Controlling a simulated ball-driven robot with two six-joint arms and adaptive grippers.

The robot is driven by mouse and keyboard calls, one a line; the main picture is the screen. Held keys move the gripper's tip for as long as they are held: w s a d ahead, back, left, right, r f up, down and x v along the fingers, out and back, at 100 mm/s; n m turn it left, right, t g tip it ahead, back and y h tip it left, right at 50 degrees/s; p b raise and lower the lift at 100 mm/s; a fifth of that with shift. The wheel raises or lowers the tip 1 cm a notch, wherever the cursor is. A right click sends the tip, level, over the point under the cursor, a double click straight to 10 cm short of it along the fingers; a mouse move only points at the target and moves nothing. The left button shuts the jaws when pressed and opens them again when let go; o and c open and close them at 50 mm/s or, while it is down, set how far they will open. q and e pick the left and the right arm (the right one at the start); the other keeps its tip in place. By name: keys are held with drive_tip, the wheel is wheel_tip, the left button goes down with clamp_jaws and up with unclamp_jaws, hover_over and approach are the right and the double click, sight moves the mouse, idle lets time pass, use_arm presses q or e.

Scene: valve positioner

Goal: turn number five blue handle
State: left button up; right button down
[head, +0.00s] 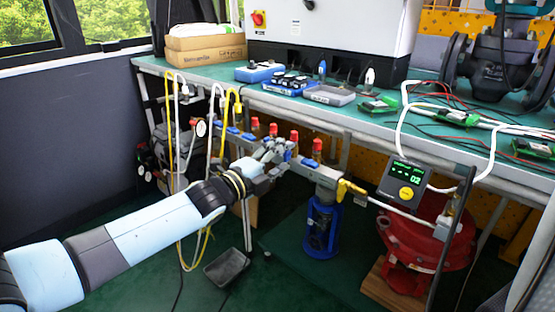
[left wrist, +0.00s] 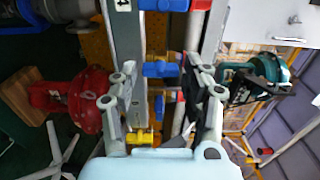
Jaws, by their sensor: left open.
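A manifold (head: 325,176) with a row of blue handles and red caps runs along the bench front. Blue handles (head: 233,131) show left of my left gripper (head: 277,158), and another blue handle (head: 309,162) shows just right of it. My left gripper is at the manifold and hides part of the row. In the left wrist view the left gripper (left wrist: 165,82) is open, with one blue handle (left wrist: 160,69) seen between its fingertips. Another blue handle (left wrist: 159,105) shows below it, and one at the top edge. I cannot tell whether a finger touches a handle. My right gripper is not in view.
A yellow handle (head: 350,187) and a gauge with a display (head: 405,183) stand right of the manifold. A blue cylinder (head: 321,228) stands below, and a red actuator (head: 430,238) is at right. Yellow and white hoses (head: 224,120) hang at left. The bench (head: 400,133) holds boxes and boards.

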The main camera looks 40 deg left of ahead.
use_arm(q)
drive_tip(key=s, duration=1.2)
drive_tip(key=shift+a, duration=0.45)
drive_tip(key=s+d+f+n+g+y+p, duration=0.1)
drive_tip(key=s+f+n+g+p, duration=0.15)
drive_tip(key=s+f, duration=0.5)
drive_tip(key=s+f+n+g+y+p, duration=0.1)
drive_tip(key=s+f+n+g, duration=0.25)
drive_tip(key=f, duration=0.65)
drive_tip(key=s+d+f+n+g+y+p, duration=0.1)
drive_tip(key=s+f+n+g+p, duration=0.15)
drive_tip(key=s+f, duration=0.55)
drive_tip(key=s+d+f+n+g, duration=0.1)
drive_tip(key=s+f+n+g, duration=0.2)
drive_tip(key=s, duration=0.5)
drive_tip(key=s+d+f+n+g, duration=0.1)
drive_tip(key=s+f+n+g, duration=0.2)
drive_tip(key=s, duration=0.6)
drive_tip(key=s+d+f+n+g, duration=0.2)
drive_tip(key=s+f, duration=0.4)
drive_tip(key=s, duration=0.3)
drive_tip(key=shift+n+g, duration=0.55)
drive_tip(key=shift+n, duration=0.5)
